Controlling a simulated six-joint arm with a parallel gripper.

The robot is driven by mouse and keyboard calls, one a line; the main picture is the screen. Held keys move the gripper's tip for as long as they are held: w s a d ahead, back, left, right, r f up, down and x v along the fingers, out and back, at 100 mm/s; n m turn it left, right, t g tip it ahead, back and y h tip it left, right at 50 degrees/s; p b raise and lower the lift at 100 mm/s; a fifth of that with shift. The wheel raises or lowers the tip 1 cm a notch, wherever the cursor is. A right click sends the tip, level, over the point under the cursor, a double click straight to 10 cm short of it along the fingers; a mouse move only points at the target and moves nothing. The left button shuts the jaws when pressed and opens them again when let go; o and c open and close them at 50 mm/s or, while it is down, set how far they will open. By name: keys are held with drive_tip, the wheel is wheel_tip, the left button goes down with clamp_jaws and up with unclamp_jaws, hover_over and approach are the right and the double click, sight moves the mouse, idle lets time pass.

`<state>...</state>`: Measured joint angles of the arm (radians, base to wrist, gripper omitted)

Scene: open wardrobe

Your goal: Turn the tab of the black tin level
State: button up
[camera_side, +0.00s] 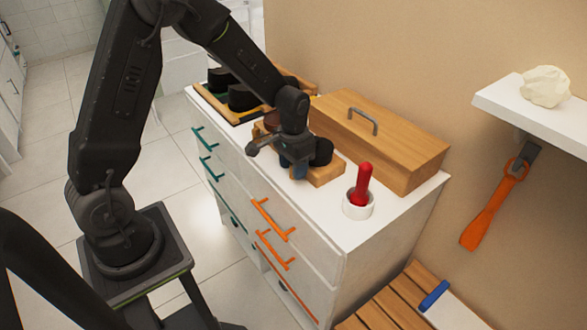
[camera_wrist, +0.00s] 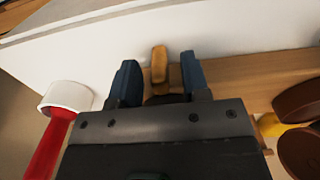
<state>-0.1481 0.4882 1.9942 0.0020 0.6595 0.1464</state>
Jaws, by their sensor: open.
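A black tin (camera_side: 321,152) sits on a wooden block on top of the white chest, just right of my gripper (camera_side: 293,170) in the side view. In the wrist view, a yellow-brown tab (camera_wrist: 159,70) stands between the two blue fingers of my gripper (camera_wrist: 157,78). The fingers are apart, with a gap showing on each side of the tab. The tin's body is mostly hidden behind my gripper in the wrist view. The tab's tilt cannot be read from the side view, where the gripper hides it.
A white cup (camera_side: 358,205) holding a red-handled thing (camera_side: 363,180) stands near the chest's front corner. A wooden box with a grey handle (camera_side: 395,145) lies behind. Brown tins (camera_wrist: 298,100) stand close on the wrist view's right. A tray of black things (camera_side: 240,98) is farther left.

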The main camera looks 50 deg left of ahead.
drive_tip(key=shift+f, duration=0.65)
clamp_jaws()
